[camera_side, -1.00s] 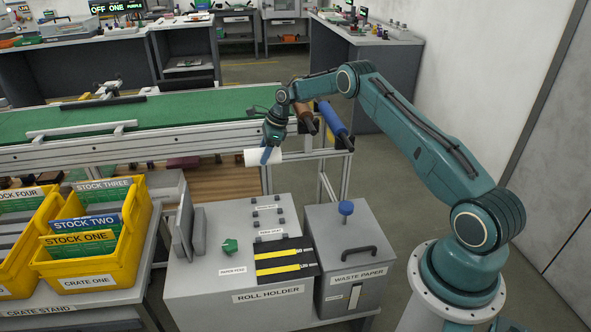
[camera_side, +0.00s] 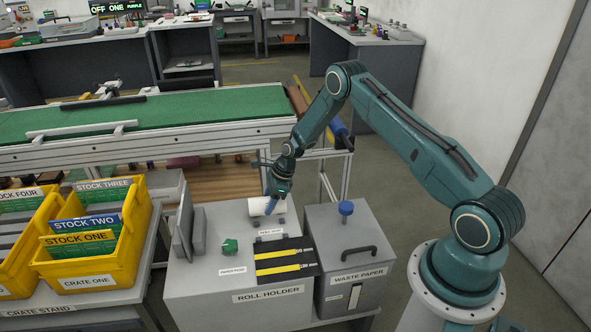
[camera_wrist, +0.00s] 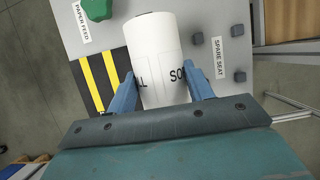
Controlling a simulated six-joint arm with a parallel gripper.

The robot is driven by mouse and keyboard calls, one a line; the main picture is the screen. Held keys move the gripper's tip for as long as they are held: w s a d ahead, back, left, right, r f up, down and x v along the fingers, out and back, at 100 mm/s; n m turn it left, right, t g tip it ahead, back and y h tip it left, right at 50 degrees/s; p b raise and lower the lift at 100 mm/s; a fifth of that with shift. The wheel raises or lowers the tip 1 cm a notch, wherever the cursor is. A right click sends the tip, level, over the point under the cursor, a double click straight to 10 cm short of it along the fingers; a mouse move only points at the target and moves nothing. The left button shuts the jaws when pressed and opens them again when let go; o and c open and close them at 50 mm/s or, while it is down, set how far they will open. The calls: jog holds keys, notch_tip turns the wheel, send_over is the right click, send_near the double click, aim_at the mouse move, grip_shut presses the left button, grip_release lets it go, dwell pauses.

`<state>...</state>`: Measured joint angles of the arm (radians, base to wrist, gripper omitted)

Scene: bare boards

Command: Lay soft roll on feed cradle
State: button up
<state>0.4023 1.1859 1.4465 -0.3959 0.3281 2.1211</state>
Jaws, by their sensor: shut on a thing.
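My gripper (camera_side: 270,203) is shut on a white roll (camera_side: 262,207), which lies across its fingers low over the back of the grey roll holder (camera_side: 190,275). In the wrist view the roll (camera_wrist: 155,40) sits between the blue fingers of my gripper (camera_wrist: 164,90), with part of its black lettering showing. Small dark blocks (camera_wrist: 239,75) stand right of it by the SPARE SEAT label (camera_wrist: 219,58). The feed cradle cannot be made out; the roll and gripper cover part of the holder top. I cannot tell whether the roll touches it.
A green knob (camera_side: 230,246) and a black panel with yellow strips (camera_side: 285,262) are on the holder top. Upright grey plates (camera_side: 187,228) stand at its left. The waste paper box (camera_side: 350,260) with a blue knob (camera_side: 346,208) adjoins on the right. A green conveyor (camera_side: 190,110) runs behind.

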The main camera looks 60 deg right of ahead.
jog(key=shift+s+a+f, duration=0.4)
jog(key=shift+s+f, duration=0.1)
jog(key=shift+s, duration=0.1)
jog(key=shift+f, duration=0.2)
jog(key=shift+f, duration=3.05)
jog(key=o, duration=1.2)
jog(key=v, duration=1.3)
jog(key=shift+s+d+r, duration=0.15)
jog(key=shift+r, duration=0.2)
